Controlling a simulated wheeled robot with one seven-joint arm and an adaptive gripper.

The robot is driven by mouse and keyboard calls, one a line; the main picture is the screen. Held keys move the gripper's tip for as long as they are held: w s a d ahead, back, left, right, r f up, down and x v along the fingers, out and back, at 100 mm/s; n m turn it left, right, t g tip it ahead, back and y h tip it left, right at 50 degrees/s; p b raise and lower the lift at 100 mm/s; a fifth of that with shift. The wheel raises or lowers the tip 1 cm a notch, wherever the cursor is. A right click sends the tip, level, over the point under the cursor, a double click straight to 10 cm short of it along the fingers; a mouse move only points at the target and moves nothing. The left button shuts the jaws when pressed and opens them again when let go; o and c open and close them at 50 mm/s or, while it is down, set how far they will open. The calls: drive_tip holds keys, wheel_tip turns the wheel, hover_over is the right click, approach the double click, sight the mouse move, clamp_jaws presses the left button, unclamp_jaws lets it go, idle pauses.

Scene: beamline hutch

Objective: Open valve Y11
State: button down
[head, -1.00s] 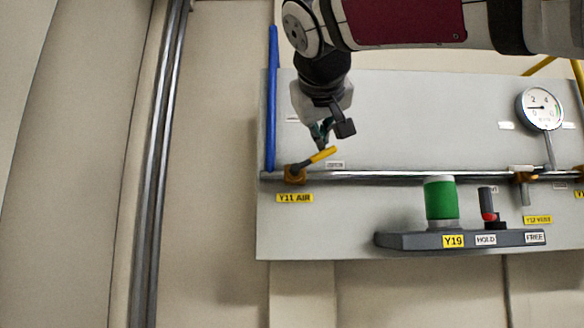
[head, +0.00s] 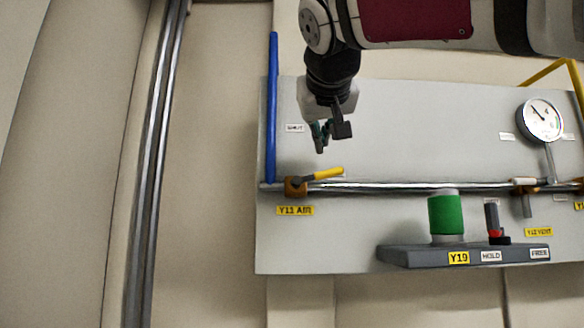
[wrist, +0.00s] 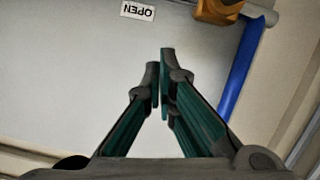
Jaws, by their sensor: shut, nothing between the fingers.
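Valve Y11 has a brass body (head: 295,187) at the left end of the pipe, above the yellow "Y11 AIR" label (head: 295,211). Its yellow lever (head: 328,173) points right, almost along the pipe, with its tip tilted slightly up. My gripper (head: 320,146) is shut and empty, above the lever and apart from it. In the wrist view the fingertips (wrist: 161,75) are together, with the valve body (wrist: 218,10) at the top edge and an upside-down OPEN label (wrist: 137,11). The lever is outside the wrist view.
A blue pipe (head: 272,110) rises left of the valve. A gauge (head: 540,121) is at right. A grey shelf (head: 420,257) below carries a green-banded cylinder (head: 446,214) and a small red-and-grey lever (head: 493,220).

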drive_tip(key=v, duration=0.8)
drive_tip(key=shift+s+b, duration=0.4)
drive_tip(key=shift+r, duration=0.1)
drive_tip(key=shift+d, duration=0.1)
